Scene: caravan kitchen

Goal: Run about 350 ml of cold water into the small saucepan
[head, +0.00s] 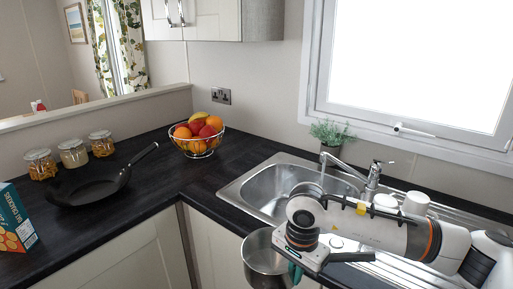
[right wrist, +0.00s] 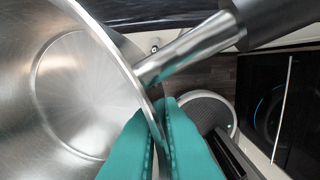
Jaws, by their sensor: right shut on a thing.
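The small saucepan (head: 262,262) is stainless steel and hangs in front of the counter edge, left of my right gripper (head: 295,272). In the right wrist view, the teal fingers of the right gripper (right wrist: 160,125) are shut on the rim of the saucepan (right wrist: 75,95), beside its steel handle (right wrist: 190,48). The part of its inside that shows is bare metal with no water visible. The sink (head: 262,188) is behind the saucepan. The tap (head: 352,171) stands at its back right; I cannot make out a stream. My left gripper is out of view.
A draining board with white cups (head: 415,203) lies right of the sink, partly behind my right arm. A potted plant (head: 330,135) stands behind the tap. A fruit bowl (head: 198,148), frying pan (head: 88,190) and jars (head: 72,153) stand left. Counter between bowl and sink is clear.

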